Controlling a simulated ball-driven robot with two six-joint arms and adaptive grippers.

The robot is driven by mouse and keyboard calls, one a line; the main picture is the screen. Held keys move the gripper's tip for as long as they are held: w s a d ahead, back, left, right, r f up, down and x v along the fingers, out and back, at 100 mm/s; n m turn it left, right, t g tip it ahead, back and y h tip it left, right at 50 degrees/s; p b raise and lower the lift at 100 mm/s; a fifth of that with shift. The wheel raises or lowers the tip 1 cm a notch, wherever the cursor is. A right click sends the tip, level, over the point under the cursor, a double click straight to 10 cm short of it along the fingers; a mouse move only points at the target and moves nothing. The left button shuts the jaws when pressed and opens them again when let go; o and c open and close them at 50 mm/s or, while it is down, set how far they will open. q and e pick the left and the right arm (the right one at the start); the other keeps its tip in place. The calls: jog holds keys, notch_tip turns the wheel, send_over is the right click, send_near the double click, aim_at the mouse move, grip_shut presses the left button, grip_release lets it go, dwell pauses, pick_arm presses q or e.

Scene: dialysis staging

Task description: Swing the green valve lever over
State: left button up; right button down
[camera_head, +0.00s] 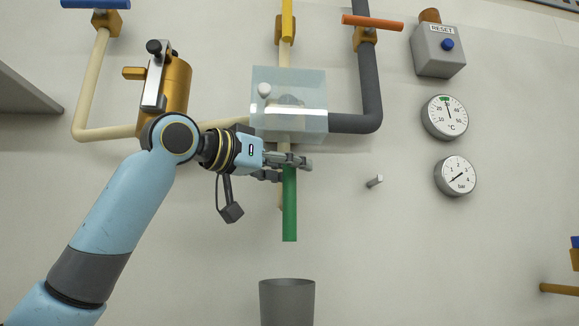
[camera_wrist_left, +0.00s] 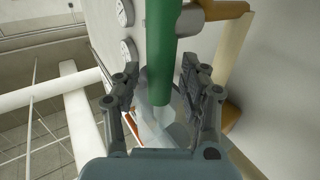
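The green valve lever (camera_head: 289,208) hangs straight down below a clear box (camera_head: 312,92) on the wall, on a thin cream stem. My left gripper (camera_head: 292,168) is at the upper end of the green part, coming from the left. In the left wrist view, the green lever (camera_wrist_left: 163,45) passes between the two fingers of my left gripper (camera_wrist_left: 160,68). The fingers are open, with a narrow gap on each side of the lever. My right gripper is not in view.
A grey bin-like cylinder (camera_head: 287,303) stands below the lever. A small peg (camera_head: 375,181) sticks out of the wall to the right. A brass valve with a black-knobbed lever (camera_head: 154,80) is behind my left arm. Gauges (camera_head: 445,117) and a RESET box (camera_head: 438,52) are farther right.

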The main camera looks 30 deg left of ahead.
pick_arm(q)
grip_shut()
jog(key=shift+w+d+f, duration=0.15)
jog(key=shift+w, duration=0.1)
dwell(0.3)
